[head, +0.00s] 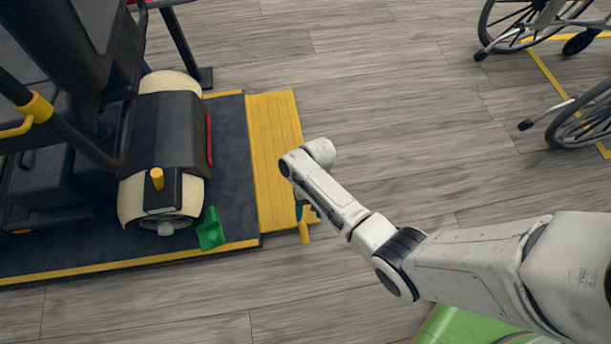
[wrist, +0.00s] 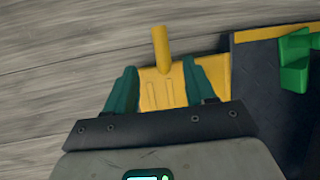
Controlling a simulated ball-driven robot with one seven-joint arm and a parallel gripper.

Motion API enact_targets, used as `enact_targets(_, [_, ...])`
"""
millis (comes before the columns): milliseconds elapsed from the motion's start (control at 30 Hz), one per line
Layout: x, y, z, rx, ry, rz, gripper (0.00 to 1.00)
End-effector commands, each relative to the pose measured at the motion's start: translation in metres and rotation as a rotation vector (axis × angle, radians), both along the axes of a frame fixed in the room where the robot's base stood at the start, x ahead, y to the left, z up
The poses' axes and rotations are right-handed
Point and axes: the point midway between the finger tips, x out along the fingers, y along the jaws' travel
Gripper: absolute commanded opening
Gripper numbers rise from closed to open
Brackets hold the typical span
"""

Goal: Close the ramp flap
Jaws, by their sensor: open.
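The ramp flap (head: 273,140) is a ribbed yellow panel along the right edge of a dark platform (head: 232,185). It looks folded down, extending outward toward the floor. A yellow peg-like handle (head: 304,233) sticks out from its near end. In the wrist view, the flap (wrist: 160,92) and its handle (wrist: 161,50) show ahead of my gripper (wrist: 162,76). Its two teal fingers are apart, one on each side of the handle's line. I cannot tell whether they touch the flap. In the head view, my arm hides most of the gripper.
A mobility scooter (head: 165,150) stands on the platform, with a green block (head: 210,230) by its wheel; the block also shows in the wrist view (wrist: 294,62). Wheelchairs (head: 590,115) stand at upper right.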

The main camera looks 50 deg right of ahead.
Motion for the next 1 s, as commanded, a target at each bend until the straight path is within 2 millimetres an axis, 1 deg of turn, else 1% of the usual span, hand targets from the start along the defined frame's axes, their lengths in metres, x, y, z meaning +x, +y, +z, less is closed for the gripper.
enact_targets(33, [0.000,0.001,-0.006,0.001,0.003,-0.004,0.55])
enact_targets(167, [-0.003,0.005,-0.018,0.003,0.004,-0.005,0.55])
enact_targets(400, [-0.012,0.020,-0.058,0.002,0.005,-0.002,0.55])
enact_targets(600, [-0.019,0.032,-0.086,0.002,0.004,-0.002,0.55])
enact_targets(800, [-0.022,0.038,-0.099,0.002,0.003,-0.002,0.55])
enact_targets(1000, [-0.023,0.039,-0.100,0.003,0.002,-0.003,0.55])
